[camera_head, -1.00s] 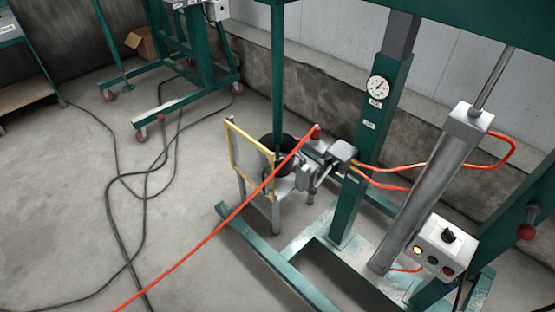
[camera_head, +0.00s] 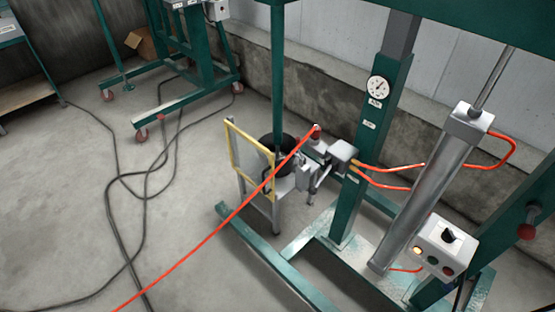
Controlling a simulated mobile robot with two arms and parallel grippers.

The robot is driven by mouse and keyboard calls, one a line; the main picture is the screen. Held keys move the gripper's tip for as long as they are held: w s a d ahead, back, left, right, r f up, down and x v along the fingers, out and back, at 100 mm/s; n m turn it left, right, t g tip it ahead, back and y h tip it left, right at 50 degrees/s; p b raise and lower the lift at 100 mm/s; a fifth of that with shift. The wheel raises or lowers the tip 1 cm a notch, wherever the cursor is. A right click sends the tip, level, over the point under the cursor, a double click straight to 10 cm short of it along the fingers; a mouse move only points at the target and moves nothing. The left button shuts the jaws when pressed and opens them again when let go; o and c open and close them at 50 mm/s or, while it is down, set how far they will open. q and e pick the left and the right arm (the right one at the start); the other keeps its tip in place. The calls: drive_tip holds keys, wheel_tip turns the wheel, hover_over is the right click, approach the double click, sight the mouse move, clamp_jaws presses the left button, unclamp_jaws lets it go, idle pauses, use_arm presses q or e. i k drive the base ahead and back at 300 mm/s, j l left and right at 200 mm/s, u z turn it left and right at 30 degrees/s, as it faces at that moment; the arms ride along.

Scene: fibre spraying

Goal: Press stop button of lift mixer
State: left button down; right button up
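The lift mixer's green column (camera_head: 366,150) stands right of centre with a round gauge on it. Its control box (camera_head: 443,248), light grey, is at the lower right, beside the grey cylinder (camera_head: 425,195). The box has a black knob (camera_head: 448,236) on top. On its front are a lit pale yellow lamp (camera_head: 416,250), a green button (camera_head: 432,260) and a red button (camera_head: 447,271). Nothing covers these buttons. Neither of my grippers is in view.
A yellow-framed guard (camera_head: 248,160) and a dark pot (camera_head: 275,155) stand at the mixer's middle. An orange hose (camera_head: 215,240) crosses the front. Black cables (camera_head: 145,200) lie on the floor at left. A wheeled green frame (camera_head: 185,105) stands behind. The floor at left is otherwise clear.

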sight(446, 272)
drive_tip(key=l+z, duration=0.15)
drive_tip(key=z, duration=0.85)
